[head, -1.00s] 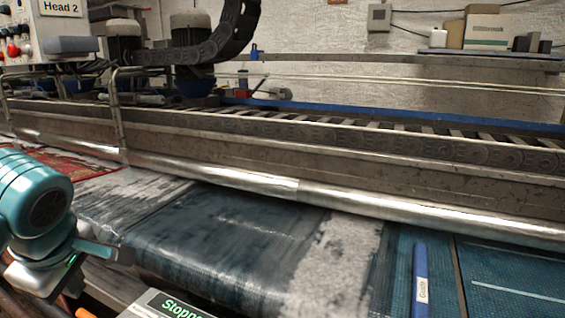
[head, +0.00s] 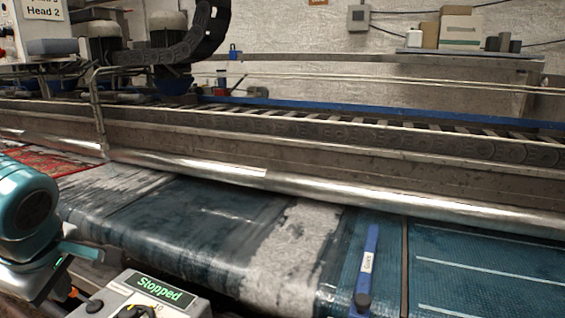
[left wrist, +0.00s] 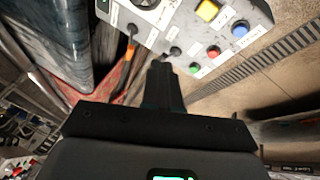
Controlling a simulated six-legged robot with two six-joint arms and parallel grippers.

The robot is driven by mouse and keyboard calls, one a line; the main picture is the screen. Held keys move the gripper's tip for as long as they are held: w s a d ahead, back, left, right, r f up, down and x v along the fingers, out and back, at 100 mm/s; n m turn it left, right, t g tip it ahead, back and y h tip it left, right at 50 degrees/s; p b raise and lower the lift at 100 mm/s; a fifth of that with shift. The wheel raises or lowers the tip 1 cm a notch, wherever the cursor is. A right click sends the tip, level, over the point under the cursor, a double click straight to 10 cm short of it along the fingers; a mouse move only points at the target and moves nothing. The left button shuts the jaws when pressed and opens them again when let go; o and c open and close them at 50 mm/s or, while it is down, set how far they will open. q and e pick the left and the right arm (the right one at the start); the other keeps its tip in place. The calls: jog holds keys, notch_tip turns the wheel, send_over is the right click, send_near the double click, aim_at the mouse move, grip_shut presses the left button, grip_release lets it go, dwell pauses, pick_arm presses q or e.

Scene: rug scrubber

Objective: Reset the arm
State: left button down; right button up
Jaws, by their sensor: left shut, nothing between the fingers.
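My left arm (head: 28,205) comes in at the left edge of the head view, above the front of the machine. Its gripper (left wrist: 164,72) shows from behind in the left wrist view, with the dark fingers together and nothing between them. The fingers point toward a grey control box (left wrist: 205,35) with a knob and yellow, blue, red and green buttons. I cannot tell how far apart they are. In the head view the control box (head: 118,300) stands right of my arm, with a green display reading "Stopped" (head: 160,288). My right gripper is in neither view.
A teal belt (head: 200,225) with a grey, worn strip runs below a long metal beam (head: 300,165). A blue bar labelled "Guide" (head: 368,262) lies on the belt. A red patterned rug (head: 50,162) is at the left.

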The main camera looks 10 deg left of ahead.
pick_arm(q)
jog(key=w+d+f+m+g+h+p, duration=0.1)
jog(key=d+f+m+g+p, duration=0.15)
jog(key=f, duration=0.85)
jog(key=w+d+f+m+g+h+p, duration=0.1)
jog(key=d+f+g+p, duration=0.3)
jog(key=f, duration=0.6)
jog(key=s+d+f+m+h+p, duration=0.3)
jog(key=s+d+f+m+h, duration=0.45)
jog(key=s+d+f, duration=1.2)
jog(key=w+a+f+m+t+y, duration=0.1)
jog(key=w+a+f+m+t, duration=0.1)
jog(key=w+m, duration=0.3)
jog(key=shift+w+a+t, duration=0.15)
jog(key=shift+w+t, duration=0.6)
jog(key=shift+w, duration=0.35)
